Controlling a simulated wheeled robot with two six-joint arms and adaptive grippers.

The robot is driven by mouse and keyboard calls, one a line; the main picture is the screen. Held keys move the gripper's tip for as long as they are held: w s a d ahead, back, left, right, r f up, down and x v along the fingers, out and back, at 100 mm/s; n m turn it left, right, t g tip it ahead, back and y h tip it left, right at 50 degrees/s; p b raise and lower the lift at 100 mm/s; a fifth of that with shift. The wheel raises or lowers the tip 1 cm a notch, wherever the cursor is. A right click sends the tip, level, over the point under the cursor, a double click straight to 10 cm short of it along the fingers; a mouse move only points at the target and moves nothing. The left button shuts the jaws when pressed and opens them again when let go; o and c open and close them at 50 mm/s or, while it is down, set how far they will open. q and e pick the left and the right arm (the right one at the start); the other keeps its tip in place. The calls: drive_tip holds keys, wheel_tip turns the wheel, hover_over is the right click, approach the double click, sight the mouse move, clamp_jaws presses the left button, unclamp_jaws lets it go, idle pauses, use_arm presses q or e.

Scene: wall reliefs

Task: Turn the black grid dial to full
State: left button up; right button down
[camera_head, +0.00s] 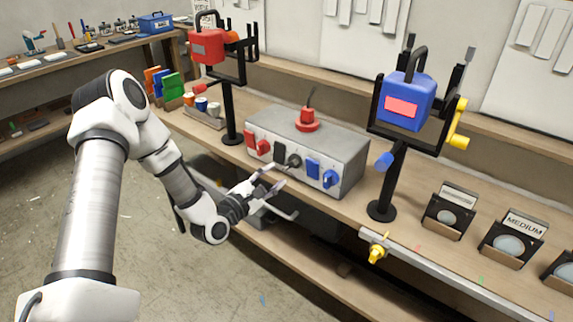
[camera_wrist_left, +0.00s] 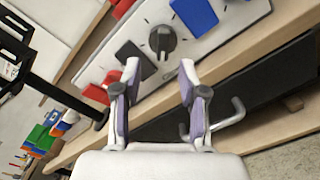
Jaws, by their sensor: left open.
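The black dial (camera_head: 294,161) is on the front of a grey box (camera_head: 342,168), between a red dial (camera_head: 263,147) and a blue dial (camera_head: 330,178). A black plate (camera_head: 279,152) is just left of it. In the left wrist view the black dial (camera_wrist_left: 163,40) shows a raised grip bar and tick marks around it. My left gripper (camera_head: 281,193) is open and empty in front of the box, apart from the dial. In its wrist view the fingertips (camera_wrist_left: 160,70) stand below the dial. My right gripper is in neither view.
A red lantern-like block (camera_head: 208,47) and a blue one (camera_head: 405,101) hang on black stands beside the box. A red knob (camera_head: 307,120) sits on top of the box. A metal rail with a yellow valve (camera_head: 377,252) runs along the bench's front edge. The floor is open at left.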

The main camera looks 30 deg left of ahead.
sight(290, 166)
use_arm(q)
drive_tip(key=w, duration=0.2)
drive_tip(key=w+d, duration=0.1)
drive_tip(key=w, duration=0.2)
drive_tip(key=shift+w+d+p, duration=0.1)
drive_tip(key=shift+w+p, duration=0.05)
drive_tip(key=shift+p, duration=0.2)
drive_tip(key=shift+w+a, duration=0.2)
drive_tip(key=shift+w, duration=0.1)
clamp_jaws()
